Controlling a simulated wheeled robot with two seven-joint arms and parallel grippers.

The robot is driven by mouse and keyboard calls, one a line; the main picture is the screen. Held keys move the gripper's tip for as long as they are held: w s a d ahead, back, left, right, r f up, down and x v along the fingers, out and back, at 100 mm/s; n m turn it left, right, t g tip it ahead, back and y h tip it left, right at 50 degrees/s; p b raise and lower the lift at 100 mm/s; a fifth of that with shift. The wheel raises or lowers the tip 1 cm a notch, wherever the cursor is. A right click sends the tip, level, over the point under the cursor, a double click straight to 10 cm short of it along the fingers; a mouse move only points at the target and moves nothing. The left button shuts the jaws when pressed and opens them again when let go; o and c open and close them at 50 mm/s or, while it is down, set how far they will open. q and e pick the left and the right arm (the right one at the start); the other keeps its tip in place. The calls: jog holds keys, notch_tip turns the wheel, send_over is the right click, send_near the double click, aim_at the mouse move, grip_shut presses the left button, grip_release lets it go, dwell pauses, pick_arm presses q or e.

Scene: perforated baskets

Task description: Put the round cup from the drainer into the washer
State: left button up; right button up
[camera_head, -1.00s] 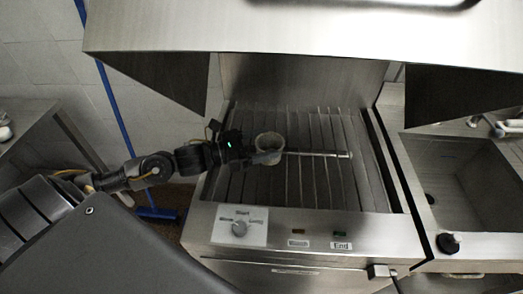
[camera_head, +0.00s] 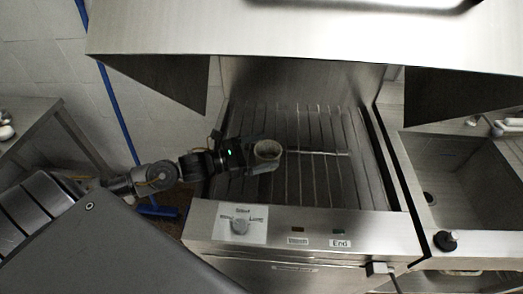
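The round cup (camera_head: 267,150) is pale, with its open rim facing up, in the left half of the washer's slatted bay (camera_head: 319,182). My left gripper (camera_head: 264,154) reaches in from the left with one finger on the far side of the cup and one on the near side. Whether the fingers press on the cup is too small to tell. The cup's lower part and base are mostly hidden by the near finger. The washer's front panel (camera_head: 305,227) has a dial and small labelled lights. My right gripper is not in view.
A raised metal hood (camera_head: 300,35) overhangs the bay. A thin rod (camera_head: 320,153) lies across the slats right of the cup. The right side of the bay is clear. A sink (camera_head: 458,185) stands at the right, and a metal table (camera_head: 35,135) at the far left.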

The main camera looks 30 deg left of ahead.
pick_arm(q)
jog(key=shift+r, duration=0.25)
jog(key=v, duration=0.3)
jog(key=b+v, duration=0.1)
jog(key=v, duration=0.1)
jog(key=shift+s+a+f, duration=0.25)
jog(key=shift+s+f, duration=0.05)
jog(key=v, duration=0.4)
jog(key=shift+s+a+r, duration=0.15)
jog(key=shift+s+a, duration=0.5)
jog(key=shift+s+a+r, duration=0.1)
jog(key=shift+s, duration=0.05)
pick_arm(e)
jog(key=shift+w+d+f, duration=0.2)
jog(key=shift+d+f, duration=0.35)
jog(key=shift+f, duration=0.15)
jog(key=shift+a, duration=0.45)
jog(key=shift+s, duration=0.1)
